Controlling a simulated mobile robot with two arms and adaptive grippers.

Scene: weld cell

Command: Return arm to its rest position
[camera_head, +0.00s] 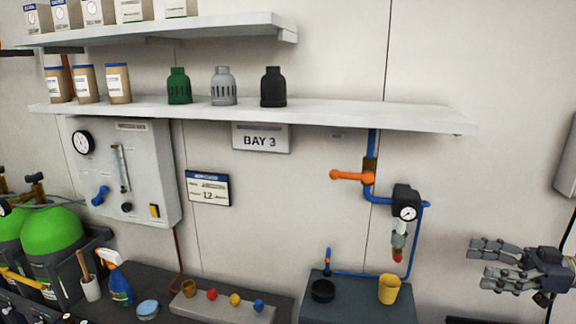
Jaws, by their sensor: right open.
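My right gripper (492,266) shows at the right edge of the head view, its fingers pointing left. It is open and nothing shows between its fingers. It is in front of the bare wall, to the right of the blue pipe with the gauge (407,213) and apart from it. My left gripper is not in view.
A grey block (352,310) with a yellow cup (389,289) and a black ring-shaped item (323,291) stands left of the gripper. Two wall shelves (350,114) hold bottles and containers. Green cylinders (55,240) stand at the far left. Bare wall surrounds the gripper.

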